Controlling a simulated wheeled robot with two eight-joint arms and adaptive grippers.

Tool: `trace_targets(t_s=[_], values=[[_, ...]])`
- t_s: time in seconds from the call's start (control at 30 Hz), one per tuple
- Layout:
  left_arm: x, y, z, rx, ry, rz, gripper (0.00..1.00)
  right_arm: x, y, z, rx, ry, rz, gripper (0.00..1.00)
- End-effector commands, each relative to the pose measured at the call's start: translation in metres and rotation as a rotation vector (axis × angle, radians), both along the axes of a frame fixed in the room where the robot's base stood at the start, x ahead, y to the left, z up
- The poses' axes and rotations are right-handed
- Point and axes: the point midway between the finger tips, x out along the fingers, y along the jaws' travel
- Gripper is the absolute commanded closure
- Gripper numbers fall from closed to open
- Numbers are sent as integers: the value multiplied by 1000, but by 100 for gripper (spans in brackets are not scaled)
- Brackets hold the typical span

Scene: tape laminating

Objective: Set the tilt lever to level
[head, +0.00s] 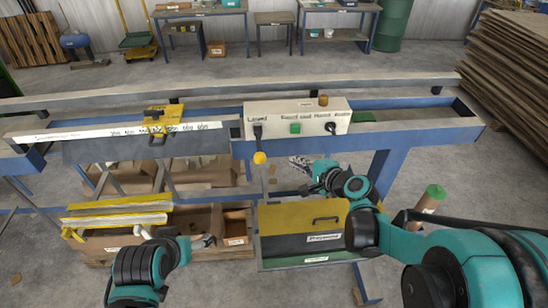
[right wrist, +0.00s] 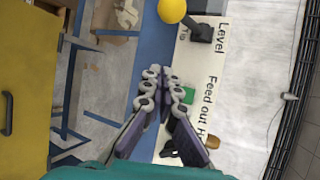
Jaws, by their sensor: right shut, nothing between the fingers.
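The tilt lever (head: 258,143) is black with a yellow ball knob. It is on the front left of the white control box (head: 285,107), below the printed word "Level", with its knob pointing down and toward me. In the right wrist view the yellow knob (right wrist: 172,10) is at the top, beyond the fingertips. My right gripper (head: 297,162) is shut and empty, right of the knob and apart from it; its fingers (right wrist: 158,78) lie together in the right wrist view. My left gripper (head: 208,241) is low at left, away from the lever; its jaws are too small to judge.
The box also carries a green button (head: 295,128), a black knob (head: 331,127) and an orange-brown knob (head: 323,100). A blue frame (head: 400,140) runs along the bench. A yellow-fronted drawer unit (head: 285,217) stands below. Yellow strips (head: 115,220) lie on boxes at left.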

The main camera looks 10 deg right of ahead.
Motion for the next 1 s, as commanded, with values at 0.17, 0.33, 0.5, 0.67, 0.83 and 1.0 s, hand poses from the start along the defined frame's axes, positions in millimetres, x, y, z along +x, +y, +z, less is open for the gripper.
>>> trace_targets(t_s=[0.17,0.33,0.5,0.67,0.83,1.0], values=[[0,0,-1,0,0,0,21,9,5,-4,-1,0,3,100],[0,0,-3,0,0,0,21,33,19,-16,-3,0,5,100],[0,0,-5,0,0,0,21,63,36,-31,-1,0,4,100],[0,0,-3,0,0,0,21,76,52,-36,-2,0,3,100],[0,0,2,0,0,0,21,60,67,-29,-3,0,4,100],[0,0,3,0,0,0,21,54,72,-26,-3,0,1,100]])
